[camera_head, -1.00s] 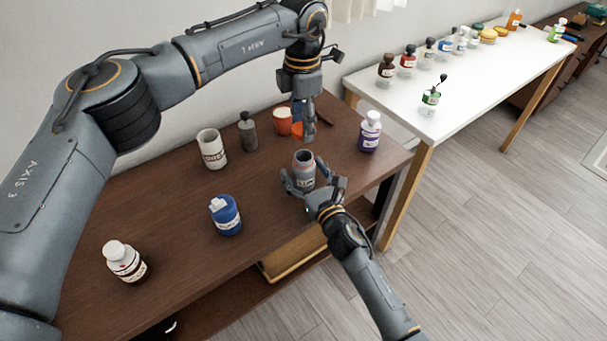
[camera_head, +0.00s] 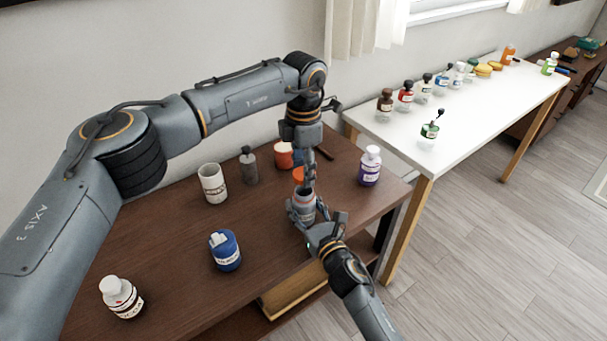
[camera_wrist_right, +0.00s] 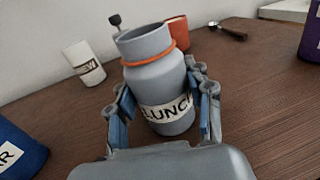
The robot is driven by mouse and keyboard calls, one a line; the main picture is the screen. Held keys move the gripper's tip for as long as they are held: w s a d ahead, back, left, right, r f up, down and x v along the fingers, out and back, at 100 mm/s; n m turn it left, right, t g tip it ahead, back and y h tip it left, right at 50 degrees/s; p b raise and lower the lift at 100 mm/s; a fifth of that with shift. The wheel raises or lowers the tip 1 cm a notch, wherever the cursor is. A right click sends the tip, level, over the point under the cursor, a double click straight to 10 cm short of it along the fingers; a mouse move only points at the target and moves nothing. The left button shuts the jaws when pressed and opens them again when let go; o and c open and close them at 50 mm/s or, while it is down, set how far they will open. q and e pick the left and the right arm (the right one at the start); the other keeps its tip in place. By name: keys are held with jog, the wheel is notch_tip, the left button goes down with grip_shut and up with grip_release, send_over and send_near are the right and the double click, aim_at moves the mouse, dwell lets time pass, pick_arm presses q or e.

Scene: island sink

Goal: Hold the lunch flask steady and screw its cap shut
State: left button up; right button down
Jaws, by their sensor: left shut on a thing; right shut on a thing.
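The grey lunch flask (camera_head: 303,203) stands upright near the table's front edge. In the right wrist view the flask (camera_wrist_right: 160,88) shows a LUNCH label, an orange neck ring and a bare rim, without the cap over it. My right gripper (camera_head: 318,222) is shut around its body; its fingers also flank the flask in the wrist view (camera_wrist_right: 165,110). My left gripper (camera_head: 309,186) points down over the flask mouth, shut on a small orange thing, apparently the cap (camera_head: 298,174), mostly hidden by the fingers. The exact gap between cap and rim cannot be told.
Behind stand a white mug (camera_head: 212,184), a dark pump bottle (camera_head: 249,168) and an orange cup (camera_head: 283,155). A purple bottle (camera_head: 370,167) is to the right. A blue jar (camera_head: 225,251) and a white bottle (camera_head: 121,298) are at the left front.

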aim_at(304, 200)
pick_arm(q)
jog(key=shift+f, duration=1.05)
jog(key=shift+f, duration=0.9)
jog(key=shift+f, duration=0.6)
jog(key=m, duration=2.9)
jog(key=shift+w+d, duration=0.1)
jog(key=shift+w, duration=0.1)
